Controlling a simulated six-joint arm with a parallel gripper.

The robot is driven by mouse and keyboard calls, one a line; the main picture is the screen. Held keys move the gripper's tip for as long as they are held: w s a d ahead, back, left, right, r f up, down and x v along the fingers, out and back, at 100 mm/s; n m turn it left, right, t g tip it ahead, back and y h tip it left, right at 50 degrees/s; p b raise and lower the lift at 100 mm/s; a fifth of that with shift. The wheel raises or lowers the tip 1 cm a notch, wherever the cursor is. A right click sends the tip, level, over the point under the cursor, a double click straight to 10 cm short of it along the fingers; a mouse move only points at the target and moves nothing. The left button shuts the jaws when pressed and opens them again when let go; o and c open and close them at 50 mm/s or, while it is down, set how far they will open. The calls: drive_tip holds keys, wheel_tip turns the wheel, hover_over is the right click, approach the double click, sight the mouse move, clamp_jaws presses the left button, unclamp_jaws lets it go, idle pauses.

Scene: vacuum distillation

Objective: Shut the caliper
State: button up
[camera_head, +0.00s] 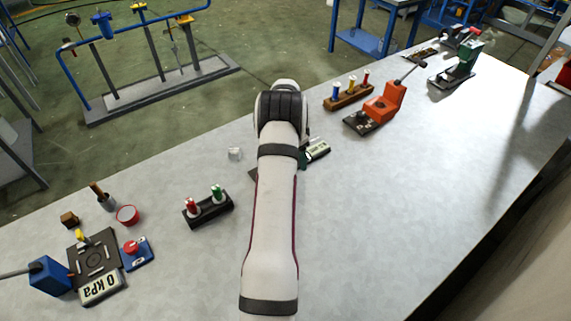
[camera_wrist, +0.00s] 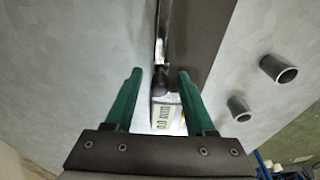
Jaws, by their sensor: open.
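The caliper lies on the bench, mostly hidden behind my arm in the head view. Its pale display (camera_head: 317,150) shows to the right of the arm; the digits are too small to read surely. In the wrist view its display (camera_wrist: 167,117) sits between my fingers, with a dark part (camera_wrist: 162,77) and a thin metal beam (camera_wrist: 162,35) beyond it. A dark base strip (camera_wrist: 208,35) runs along the beam's right side. My gripper (camera_wrist: 159,75) has green fingers, spread apart on either side of the caliper. No finger clearly touches it. Whether its jaws are apart is not clear.
Two grey hollow cylinders (camera_wrist: 280,68) (camera_wrist: 238,108) stand right of the caliper in the wrist view. A rack with red and green bottles (camera_head: 208,209) is left of my arm. An orange device (camera_head: 385,102) and a wooden rack (camera_head: 348,96) are right. The right foreground bench is clear.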

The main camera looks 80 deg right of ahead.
drive_tip(key=shift+r, duration=0.1)
drive_tip(key=shift+r, duration=3.4)
drive_tip(key=w+a+r+n+t, duration=0.1)
drive_tip(key=w+a+r+n, duration=0.4)
drive_tip(key=w+a, duration=0.65)
drive_tip(key=w+a+r+n, duration=0.4)
drive_tip(key=w+a+r, duration=0.4)
drive_tip(key=w+a, duration=0.3)
drive_tip(key=s+a+r+n+y, duration=0.15)
drive_tip(key=a+n, duration=0.25)
drive_tip(key=a, duration=0.9)
drive_tip(key=s+a+r+n+y, duration=0.15)
drive_tip(key=a+n, duration=0.25)
drive_tip(key=a, duration=0.8)
drive_tip(key=s+a+f+n, duration=0.2)
drive_tip(key=s+a+n, duration=0.2)
drive_tip(key=s+a, duration=0.5)
drive_tip(key=shift+s+f+n, duration=0.3)
drive_tip(key=shift+s, duration=0.25)
